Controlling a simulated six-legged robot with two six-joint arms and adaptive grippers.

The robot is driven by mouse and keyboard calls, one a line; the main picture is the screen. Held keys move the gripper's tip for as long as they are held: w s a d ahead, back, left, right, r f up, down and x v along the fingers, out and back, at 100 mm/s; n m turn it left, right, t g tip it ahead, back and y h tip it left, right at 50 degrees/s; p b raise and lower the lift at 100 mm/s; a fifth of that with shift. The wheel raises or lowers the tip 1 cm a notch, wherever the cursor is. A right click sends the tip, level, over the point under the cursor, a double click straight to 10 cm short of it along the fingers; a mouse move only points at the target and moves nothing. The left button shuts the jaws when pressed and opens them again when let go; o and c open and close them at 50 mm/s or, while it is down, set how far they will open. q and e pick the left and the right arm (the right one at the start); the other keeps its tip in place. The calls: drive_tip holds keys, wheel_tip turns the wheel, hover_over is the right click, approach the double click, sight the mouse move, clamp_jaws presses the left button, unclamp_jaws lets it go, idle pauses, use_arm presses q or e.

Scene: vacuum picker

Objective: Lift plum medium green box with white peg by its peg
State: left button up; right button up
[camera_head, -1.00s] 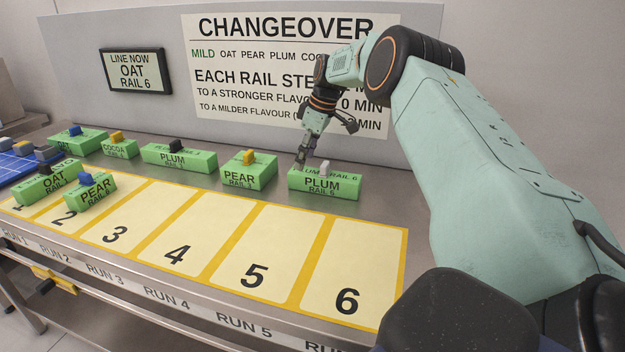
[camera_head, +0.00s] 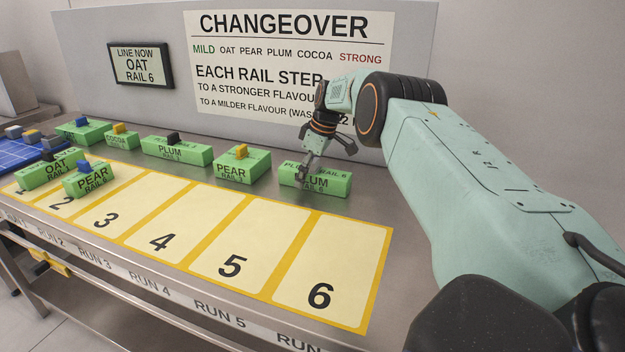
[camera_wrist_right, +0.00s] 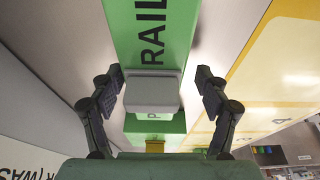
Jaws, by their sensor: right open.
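The plum medium green box (camera_head: 337,185) sits at the right end of the back row, marked PLUM RAIL 6. It also shows in the right wrist view (camera_wrist_right: 122,25). Its white peg (camera_wrist_right: 152,91) stands between my right gripper's fingers there, with a gap on each side. In the head view the peg is hidden behind the fingers. My right gripper (camera_head: 308,168) is open, down over the box top, and holds nothing. My left gripper is not in view.
A green pear box with a yellow peg (camera_head: 243,166) stands just left. A plum box with a black peg (camera_head: 177,151) is further left. Several other green boxes and a blue tray (camera_head: 25,155) lie at the far left. Yellow numbered lanes (camera_head: 250,245) in front are mostly bare.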

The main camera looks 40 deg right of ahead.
drive_tip(key=shift+s+d, duration=0.3)
drive_tip(key=shift+d, duration=0.2)
drive_tip(key=shift+d+f, duration=0.1)
drive_tip(key=shift+d, duration=0.1)
drive_tip(key=shift+c, duration=0.7)
drive_tip(key=shift+w+a, duration=0.3)
drive_tip(key=shift+a, duration=0.15)
drive_tip(key=c, duration=0.5)
drive_tip(key=shift+c, duration=0.5)
drive_tip(key=shift+s+d, duration=0.35)
drive_tip(key=c, duration=0.5)
drive_tip(key=shift+c, duration=0.4)
drive_tip(key=shift+w+a, duration=0.25)
